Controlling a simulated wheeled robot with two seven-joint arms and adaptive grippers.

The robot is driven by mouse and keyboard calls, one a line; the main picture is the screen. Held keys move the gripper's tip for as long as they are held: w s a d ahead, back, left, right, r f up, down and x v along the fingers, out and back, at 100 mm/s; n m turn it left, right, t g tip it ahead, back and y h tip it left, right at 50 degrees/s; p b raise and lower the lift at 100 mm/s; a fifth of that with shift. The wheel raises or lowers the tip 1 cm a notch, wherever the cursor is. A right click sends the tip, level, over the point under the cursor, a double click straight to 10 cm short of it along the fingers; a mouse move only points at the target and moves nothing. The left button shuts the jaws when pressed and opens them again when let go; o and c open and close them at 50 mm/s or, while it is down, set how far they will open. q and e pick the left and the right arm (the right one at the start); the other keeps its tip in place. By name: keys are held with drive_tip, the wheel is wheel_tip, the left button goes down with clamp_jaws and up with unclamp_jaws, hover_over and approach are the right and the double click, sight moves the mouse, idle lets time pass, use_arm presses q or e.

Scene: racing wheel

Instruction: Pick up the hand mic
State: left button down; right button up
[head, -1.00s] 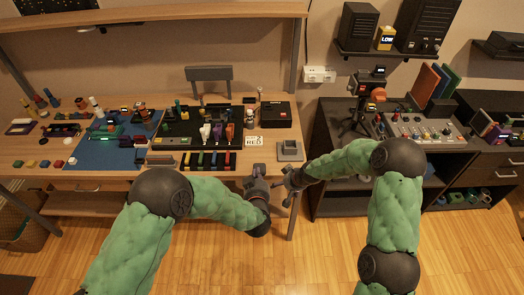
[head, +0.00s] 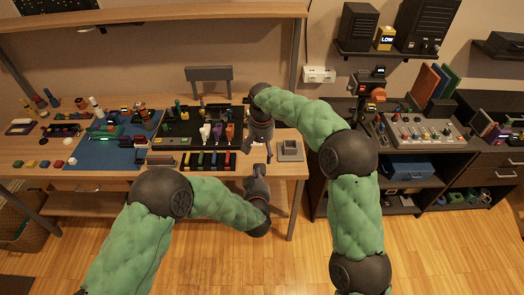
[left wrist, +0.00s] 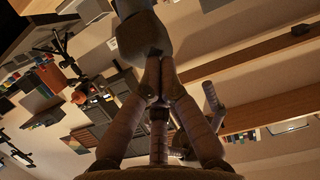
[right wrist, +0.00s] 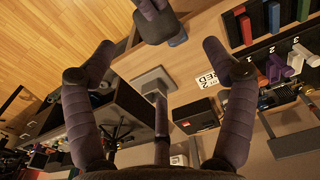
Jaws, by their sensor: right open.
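The hand mic appears to be the dark blue-grey piece at my left fingertips. It shows in the left wrist view (left wrist: 140,38) and at the top of the right wrist view (right wrist: 176,36). My left gripper (head: 257,184) is low at the table's front edge, and its fingers (left wrist: 158,64) are closed in around the piece. Its exact shape is partly hidden by the fingers. My right gripper (head: 261,154) points down just above and behind the left one.
A grey square stand (head: 290,150) sits at the table's right front corner. A black box (right wrist: 196,116) and a RED 2 card (right wrist: 207,78) lie near it. The cluttered workbench (head: 105,184) spreads left. A dark shelf unit (head: 405,210) stands right.

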sight(262, 172)
drive_tip(key=shift+s+d+f, duration=0.1)
drive_tip(key=shift+d, duration=0.1)
use_arm(q)
drive_tip(key=shift+s+a+f, duration=0.1)
drive_tip(key=shift+s+f, duration=0.15)
drive_tip(key=shift+f, duration=0.5)
use_arm(e)
wheel_tip(262, 172, down, 12)
drive_tip(key=shift+f, duration=0.1)
drive_tip(key=c, duration=1.2)
use_arm(q)
drive_tip(key=shift+r, duration=0.15)
use_arm(e)
drive_tip(key=shift+w, duration=0.2)
drive_tip(key=shift+c, duration=0.4)
use_arm(q)
drive_tip(key=shift+w+r, duration=0.25)
drive_tip(key=shift+r, duration=0.3)
use_arm(e)
drive_tip(key=shift+f, duration=0.1)
